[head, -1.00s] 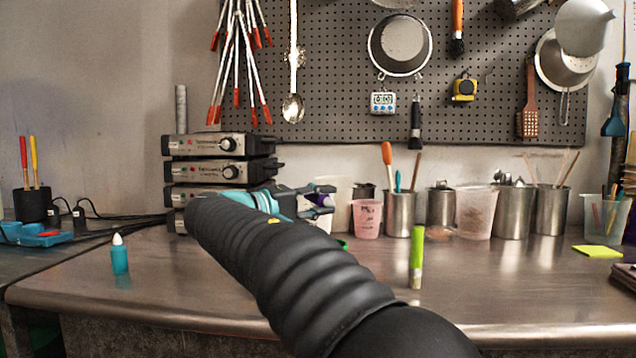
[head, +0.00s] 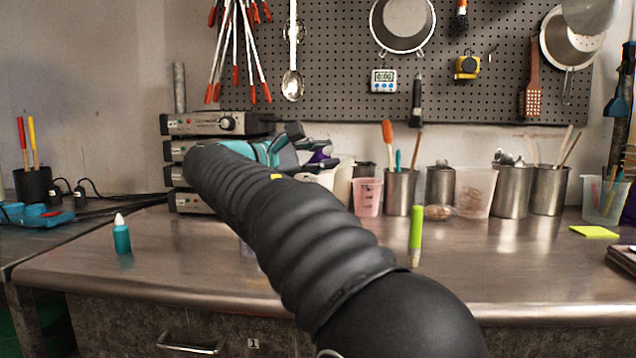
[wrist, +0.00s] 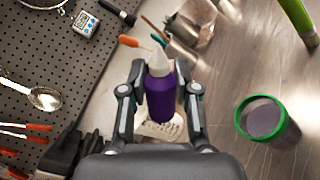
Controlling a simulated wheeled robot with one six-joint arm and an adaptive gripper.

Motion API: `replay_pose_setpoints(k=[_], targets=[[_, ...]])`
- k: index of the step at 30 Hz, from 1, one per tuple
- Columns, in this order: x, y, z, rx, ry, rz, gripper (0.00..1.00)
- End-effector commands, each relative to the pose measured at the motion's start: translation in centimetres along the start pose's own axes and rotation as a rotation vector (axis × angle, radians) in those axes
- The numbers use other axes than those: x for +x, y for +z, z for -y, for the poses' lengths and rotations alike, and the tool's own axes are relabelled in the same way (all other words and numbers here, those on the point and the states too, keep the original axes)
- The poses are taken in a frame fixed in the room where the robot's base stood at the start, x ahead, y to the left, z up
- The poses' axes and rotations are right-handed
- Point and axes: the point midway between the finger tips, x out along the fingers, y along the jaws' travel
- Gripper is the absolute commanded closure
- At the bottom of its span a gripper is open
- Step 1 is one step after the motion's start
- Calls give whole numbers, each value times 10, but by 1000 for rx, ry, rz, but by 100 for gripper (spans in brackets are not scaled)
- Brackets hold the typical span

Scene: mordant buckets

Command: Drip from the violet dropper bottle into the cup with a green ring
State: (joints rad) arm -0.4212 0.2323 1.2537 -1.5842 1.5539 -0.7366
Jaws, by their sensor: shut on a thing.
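My gripper (wrist: 160,84) is shut on the violet dropper bottle (wrist: 161,98), one finger on each side. The bottle has a white shoulder and a pointed white nozzle, which faces away from my palm. In the head view, my gripper (head: 308,150) is above the back of the table, with a bit of the violet bottle (head: 318,156) showing between its fingers. The cup with a green ring (wrist: 244,129) stands to the right of the bottle in the wrist view, apart from it. It is open at the top with a grey inside. My arm seems to hide it in the head view.
A teal dropper bottle (head: 122,238) stands at the left of the table. A green tube (head: 415,238) stands upright right of my arm. A pink cup (head: 367,197) and several metal pots line the back wall. Stacked devices (head: 200,203) stand behind my arm.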

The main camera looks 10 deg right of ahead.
Motion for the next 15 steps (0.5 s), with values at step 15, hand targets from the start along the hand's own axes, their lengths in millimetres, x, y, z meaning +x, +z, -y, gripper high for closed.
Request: replay_pose_setpoints(k=[15], targets=[[0,9,-12,-385,0,-8,100]])
